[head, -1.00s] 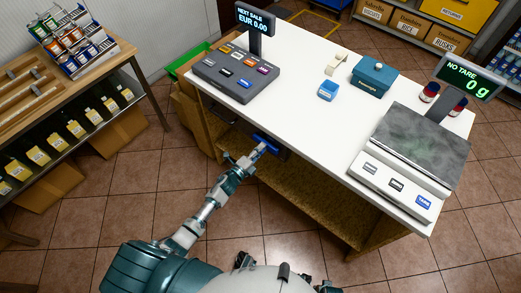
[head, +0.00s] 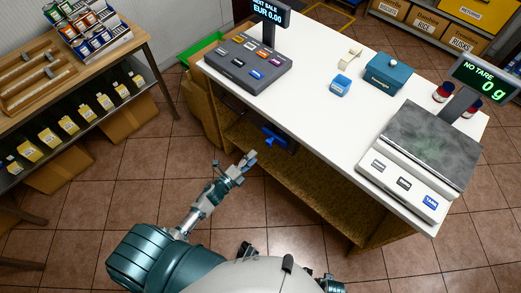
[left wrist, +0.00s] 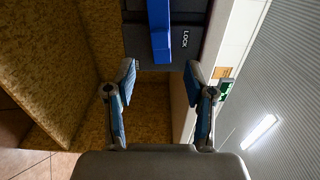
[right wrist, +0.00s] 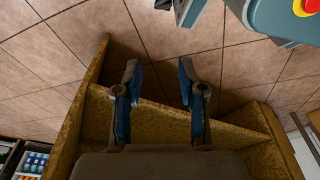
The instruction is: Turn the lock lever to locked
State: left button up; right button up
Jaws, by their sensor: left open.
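The blue lock lever (head: 275,138) is on a dark panel (head: 290,146) under the white counter top, on the counter's front side. In the left wrist view the lever (left wrist: 159,30) is a straight blue bar running parallel to the word LOCK printed on the panel (left wrist: 184,45). My left gripper (head: 250,158) is open and empty, a short way in front of the lever and apart from it. In the left wrist view its fingers (left wrist: 160,80) are spread below the lever's end. My right gripper (right wrist: 158,75) is open and empty over the floor and wooden boards.
The counter (head: 310,107) carries a key register (head: 248,63), a blue box (head: 388,73), a small blue item (head: 340,86) and a scale (head: 405,185). Below is an open wooden shelf. A display table (head: 70,85) stands at the left. The floor between them is clear.

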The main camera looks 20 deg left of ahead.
pick_arm(q)
jog(key=shift+v, duration=0.85)
